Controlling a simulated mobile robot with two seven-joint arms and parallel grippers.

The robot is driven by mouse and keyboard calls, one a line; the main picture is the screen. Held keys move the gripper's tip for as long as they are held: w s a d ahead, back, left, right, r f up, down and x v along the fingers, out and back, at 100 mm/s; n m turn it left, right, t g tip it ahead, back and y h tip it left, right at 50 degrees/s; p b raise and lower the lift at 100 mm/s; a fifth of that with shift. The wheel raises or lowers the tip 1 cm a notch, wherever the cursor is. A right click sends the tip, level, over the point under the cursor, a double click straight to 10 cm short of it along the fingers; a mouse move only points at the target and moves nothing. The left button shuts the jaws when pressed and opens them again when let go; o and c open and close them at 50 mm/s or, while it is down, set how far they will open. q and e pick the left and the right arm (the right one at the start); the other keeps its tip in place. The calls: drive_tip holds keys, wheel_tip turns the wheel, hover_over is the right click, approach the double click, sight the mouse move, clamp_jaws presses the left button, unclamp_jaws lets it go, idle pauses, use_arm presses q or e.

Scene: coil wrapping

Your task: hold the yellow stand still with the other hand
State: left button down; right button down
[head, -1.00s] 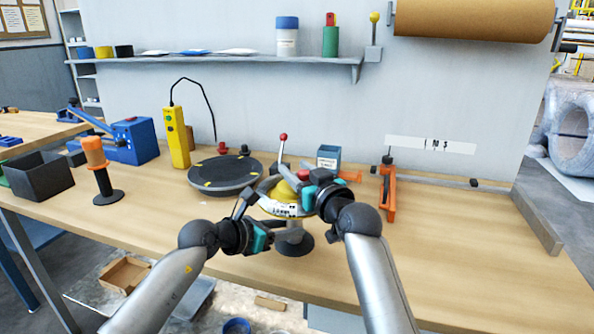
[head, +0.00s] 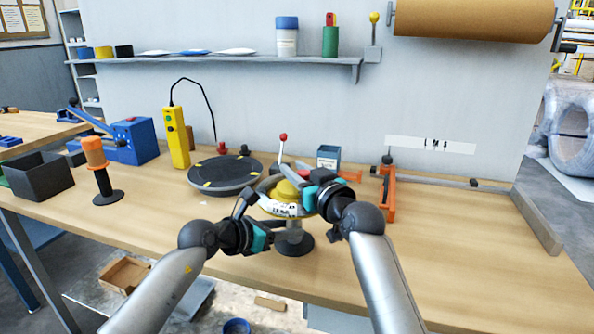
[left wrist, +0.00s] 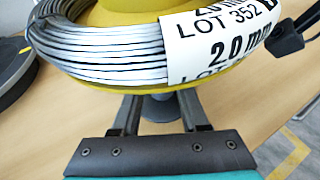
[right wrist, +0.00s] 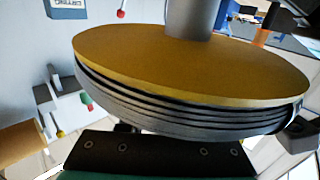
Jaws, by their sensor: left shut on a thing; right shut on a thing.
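The yellow stand (head: 286,188) stands on the bench on a grey post (head: 294,233) with a dark round foot. A coil of grey wire (left wrist: 100,45) lies around its yellow top. A white printed label (left wrist: 225,40) covers part of the coil. My left gripper (head: 275,235) is low at the front, its fingers (left wrist: 157,115) around the post under the yellow disc, shut on the stand. My right gripper (head: 311,192) is at the coil's right side, shut. In the right wrist view the coil (right wrist: 190,112) hides its fingertips, so the exact grip is unclear.
A dark turntable disc (head: 225,173) lies left of the stand. A yellow control box (head: 176,138) and an orange-handled tool (head: 97,165) stand further left. An orange clamp (head: 388,190) stands to the right. The bench's right part (head: 470,240) is clear.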

drive_tip(key=shift+a+r+n+y, duration=0.1)
drive_tip(key=shift+n+y, duration=0.2)
drive_tip(key=shift+s+a+n+g+y, duration=0.1)
drive_tip(key=shift+a+n+g+y, duration=0.15)
drive_tip(key=shift+n+g+y, duration=0.45)
drive_tip(key=shift+s+a+f+n+g+y, duration=0.1)
drive_tip(key=shift+f+n+g+y, duration=0.05)
drive_tip(key=shift+n+g+y, duration=0.45)
drive_tip(key=shift+s+a+f+n+g+y, duration=0.15)
drive_tip(key=shift+n+g+y, duration=0.3)
drive_tip(key=shift+y, duration=0.25)
drive_tip(key=shift+s+n+g+y, duration=0.15)
drive_tip(key=shift+n+g+y, duration=0.85)
drive_tip(key=shift+g, duration=0.45)
drive_tip(key=shift+s+n+g+y, duration=0.15)
drive_tip(key=shift+n+g+y, duration=0.8)
drive_tip(key=shift+g, duration=0.45)
drive_tip(key=shift+s+a+n+g, duration=0.15)
drive_tip(key=shift+s+n+g, duration=0.1)
drive_tip(key=shift+n+g, duration=0.35)
drive_tip(key=c, duration=0.6)
unclamp_jaws()
drive_tip(key=shift+r, duration=0.15)
drive_tip(key=v, duration=1.2)
